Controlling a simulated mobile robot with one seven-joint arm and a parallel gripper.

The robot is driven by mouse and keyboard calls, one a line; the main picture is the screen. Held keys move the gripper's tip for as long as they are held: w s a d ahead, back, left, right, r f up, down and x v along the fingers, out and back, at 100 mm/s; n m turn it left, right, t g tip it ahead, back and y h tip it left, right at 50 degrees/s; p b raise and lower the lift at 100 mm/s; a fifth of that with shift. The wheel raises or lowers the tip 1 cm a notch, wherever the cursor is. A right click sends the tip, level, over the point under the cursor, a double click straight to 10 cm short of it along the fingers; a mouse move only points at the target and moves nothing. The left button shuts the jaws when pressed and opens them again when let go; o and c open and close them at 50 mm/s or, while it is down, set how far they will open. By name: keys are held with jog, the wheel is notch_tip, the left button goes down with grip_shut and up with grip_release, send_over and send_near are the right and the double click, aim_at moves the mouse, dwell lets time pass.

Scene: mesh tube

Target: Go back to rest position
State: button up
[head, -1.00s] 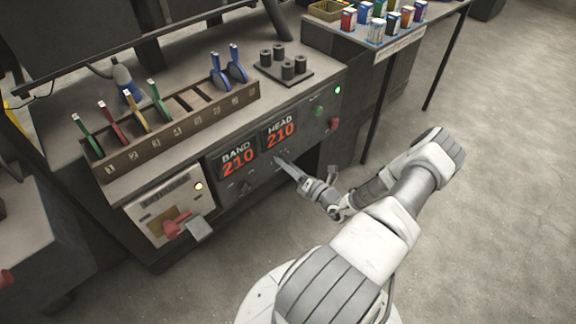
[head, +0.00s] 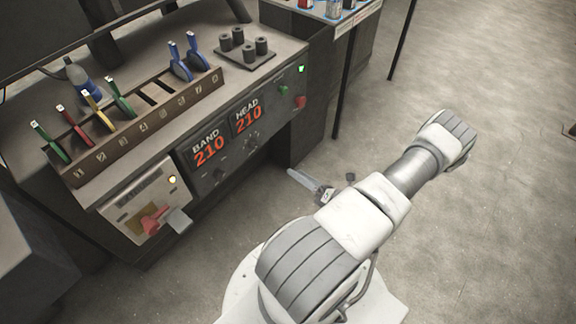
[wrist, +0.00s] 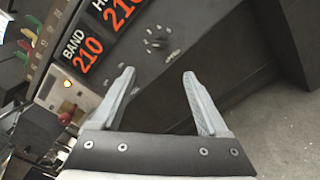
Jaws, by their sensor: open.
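My gripper (wrist: 158,95) is open and empty in the wrist view, with its two grey fingers apart and pointing at the lower front of the machine console. In the head view my gripper (head: 304,181) shows only in part, beside the console's front, with my own arm hiding much of the wrist. A gap of floor shows between the fingers and the console (head: 225,170) in the head view. The panel with the BAND 210 and HEAD 210 displays (head: 228,133) is on the console front, and it also shows in the wrist view (wrist: 100,38).
A rack (head: 150,125) of colored-handled tools and a block of dark cylinders (head: 245,52) stand on the console. A red lever (head: 153,220) juts from the lower left front. A side table (head: 335,14) stands at the back. Floor (head: 480,230) is clear on the right.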

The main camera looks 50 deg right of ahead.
jog(key=shift+s, duration=0.45)
jog(key=shift+w+r, duration=0.1)
